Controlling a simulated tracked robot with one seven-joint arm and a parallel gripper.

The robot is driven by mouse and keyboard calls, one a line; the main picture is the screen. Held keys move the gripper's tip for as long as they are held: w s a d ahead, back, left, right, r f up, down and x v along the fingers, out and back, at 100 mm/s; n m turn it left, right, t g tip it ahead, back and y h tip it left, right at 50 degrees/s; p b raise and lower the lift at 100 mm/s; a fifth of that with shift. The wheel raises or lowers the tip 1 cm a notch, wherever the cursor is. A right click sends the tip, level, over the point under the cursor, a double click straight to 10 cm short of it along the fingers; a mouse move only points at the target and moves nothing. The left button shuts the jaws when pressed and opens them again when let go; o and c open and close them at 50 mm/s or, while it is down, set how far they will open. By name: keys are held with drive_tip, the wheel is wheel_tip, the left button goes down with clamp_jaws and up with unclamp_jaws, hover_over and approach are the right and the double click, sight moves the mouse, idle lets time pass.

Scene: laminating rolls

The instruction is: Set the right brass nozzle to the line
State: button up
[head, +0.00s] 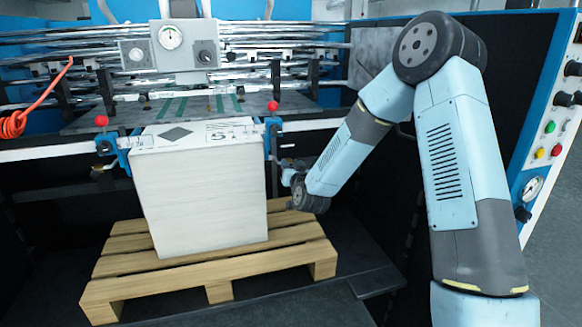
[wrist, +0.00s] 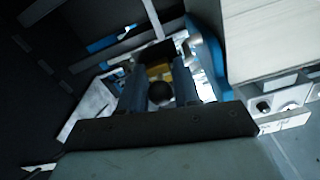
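In the wrist view my gripper (wrist: 158,88) shows two dark fingers standing apart. A dark round knob (wrist: 160,93) appears between them with a gap on each side, and a yellow, brass-coloured part (wrist: 158,70) shows just beyond it. I cannot tell whether this part is the right brass nozzle. In the head view my gripper (head: 288,177) is low, at the right side of the white paper stack (head: 205,190), below the blue right-hand bracket (head: 271,140). Its fingertips are too small to make out there. I cannot make out the line.
The stack stands on a wooden pallet (head: 215,282). Red balls (head: 101,121) and (head: 273,106) top the brackets at its two upper corners. Behind are metal rollers and a gauge box (head: 180,47). A control panel (head: 552,130) stands at the right.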

clamp_jaws()
drive_tip(key=shift+r, duration=2.9)
drive_tip(key=shift+o, duration=2.1)
unclamp_jaws()
